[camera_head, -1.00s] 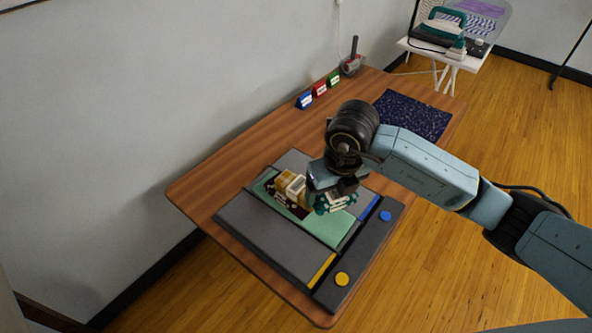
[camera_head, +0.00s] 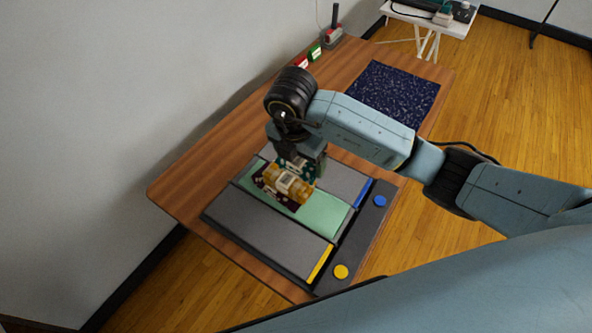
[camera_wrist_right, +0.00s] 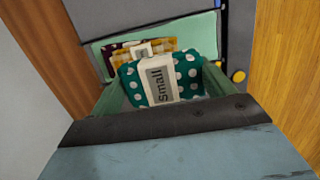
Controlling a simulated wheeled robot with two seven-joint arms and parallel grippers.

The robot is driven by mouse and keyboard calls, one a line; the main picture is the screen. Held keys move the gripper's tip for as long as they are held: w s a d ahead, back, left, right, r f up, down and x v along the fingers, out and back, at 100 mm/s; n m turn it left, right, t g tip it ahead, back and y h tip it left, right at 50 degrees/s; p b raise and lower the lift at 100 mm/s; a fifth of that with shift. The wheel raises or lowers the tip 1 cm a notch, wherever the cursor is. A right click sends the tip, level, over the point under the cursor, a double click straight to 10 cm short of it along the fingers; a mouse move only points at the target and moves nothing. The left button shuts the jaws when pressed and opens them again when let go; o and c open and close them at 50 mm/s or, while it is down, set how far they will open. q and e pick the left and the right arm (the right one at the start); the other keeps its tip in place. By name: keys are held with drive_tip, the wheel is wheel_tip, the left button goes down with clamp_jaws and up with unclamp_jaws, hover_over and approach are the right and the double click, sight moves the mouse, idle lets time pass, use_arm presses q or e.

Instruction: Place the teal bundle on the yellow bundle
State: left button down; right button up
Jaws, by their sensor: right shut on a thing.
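The teal bundle with white dots (camera_wrist_right: 190,74) is between the fingers of my right gripper (camera_head: 300,160), its white label reading "Small" in the wrist view. In the head view the teal bundle (camera_head: 293,162) is mostly hidden by the gripper and shows just behind the yellow bundle (camera_head: 302,192). The yellow checked bundle (camera_wrist_right: 165,45) lies beyond the teal one in the wrist view. A dark purple dotted cloth (camera_head: 286,202) lies beneath the yellow bundle, on the green strip (camera_head: 322,217). Whether teal and yellow touch, I cannot tell. My left gripper is out of view.
The grey board (camera_head: 262,231) has a blue-edged and a yellow-edged section, with a blue button (camera_head: 380,201) and yellow button (camera_head: 341,271) at its right. A dark speckled mat (camera_head: 393,93) lies farther back on the wooden table (camera_head: 185,190). Small coloured signs stand along the wall.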

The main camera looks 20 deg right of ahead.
sight(299, 182)
wheel_tip(299, 182, down, 3)
drive_tip(key=shift+r, duration=0.2)
wheel_tip(299, 182, down, 3)
drive_tip(key=shift+r, duration=0.1)
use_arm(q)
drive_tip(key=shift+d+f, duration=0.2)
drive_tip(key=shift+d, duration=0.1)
use_arm(e)
drive_tip(key=shift+f+b, duration=0.25)
drive_tip(key=shift+b, duration=0.05)
drive_tip(key=o, duration=0.9)
drive_tip(key=shift+r, duration=0.1)
drive_tip(key=r, duration=0.4)
drive_tip(key=a+r+p, duration=0.1)
drive_tip(key=r, duration=0.3)
drive_tip(key=s+r+p, duration=0.1)
drive_tip(key=r, duration=0.3)
drive_tip(key=shift+a+r, duration=0.1)
drive_tip(key=shift+a, duration=0.1)
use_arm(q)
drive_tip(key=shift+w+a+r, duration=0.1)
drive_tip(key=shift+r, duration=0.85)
